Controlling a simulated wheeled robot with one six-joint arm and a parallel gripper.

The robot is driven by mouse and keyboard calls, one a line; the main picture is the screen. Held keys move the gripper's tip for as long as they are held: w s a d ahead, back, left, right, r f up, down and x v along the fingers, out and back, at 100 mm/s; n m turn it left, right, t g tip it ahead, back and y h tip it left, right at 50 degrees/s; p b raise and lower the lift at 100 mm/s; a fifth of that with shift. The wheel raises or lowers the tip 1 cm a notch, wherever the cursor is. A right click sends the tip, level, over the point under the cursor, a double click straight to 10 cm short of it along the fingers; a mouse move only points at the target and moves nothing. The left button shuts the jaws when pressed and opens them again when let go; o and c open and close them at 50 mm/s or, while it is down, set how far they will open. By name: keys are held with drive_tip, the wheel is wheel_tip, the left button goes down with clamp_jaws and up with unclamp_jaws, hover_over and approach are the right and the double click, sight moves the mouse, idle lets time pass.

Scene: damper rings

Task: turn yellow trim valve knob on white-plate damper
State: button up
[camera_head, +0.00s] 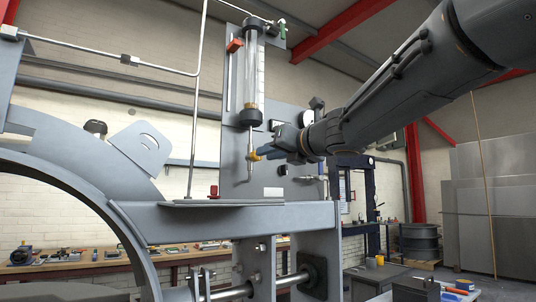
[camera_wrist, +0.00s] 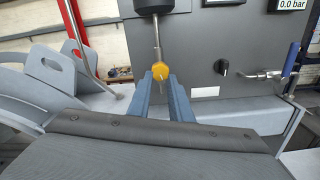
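The yellow knob (camera_head: 256,155) sits on a thin metal pipe under the glass tube on the grey panel. It also shows in the wrist view (camera_wrist: 159,72), just at my fingertips, with a pale mark on its face. My gripper (camera_head: 268,150) reaches it from the right. In the wrist view, its two blue fingers (camera_wrist: 159,78) stand apart with an empty gap between them behind the knob. I cannot tell whether the tips touch the knob. A blank white plate (camera_head: 273,192) is on the panel at the lower right of the knob and shows in the wrist view (camera_wrist: 205,92).
A black knob (camera_wrist: 222,68) and a blue-handled valve (camera_wrist: 291,58) are right of the yellow knob. A grey beam (camera_head: 235,219) runs below it. A red part (camera_head: 213,190) stands on the ledge. A curved grey ring (camera_head: 60,145) is at the left.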

drive_tip(key=v, duration=0.6)
idle(0.6)
drive_tip(key=o, duration=0.6)
drive_tip(key=shift+c, duration=0.2)
drive_tip(key=shift+o, duration=0.4)
drive_tip(key=m+p, duration=0.1)
drive_tip(key=m, duration=0.1)
drive_tip(key=m+p, duration=0.2)
drive_tip(key=w+a+m+p, duration=0.1)
drive_tip(key=m+p, duration=0.1)
drive_tip(key=shift+a+r+g, duration=0.1)
drive_tip(key=shift+r+g, duration=0.2)
drive_tip(key=m+p, duration=0.6)
drive_tip(key=m, duration=0.4)
drive_tip(key=w+m+p, duration=0.1)
drive_tip(key=m+p, duration=0.6)
drive_tip(key=m, duration=0.3)
drive_tip(key=w+a+m+p, duration=0.1)
drive_tip(key=m+p, duration=0.5)
drive_tip(key=m, duration=0.4)
drive_tip(key=shift+w+f, duration=0.15)
drive_tip(key=shift+f, duration=0.2)
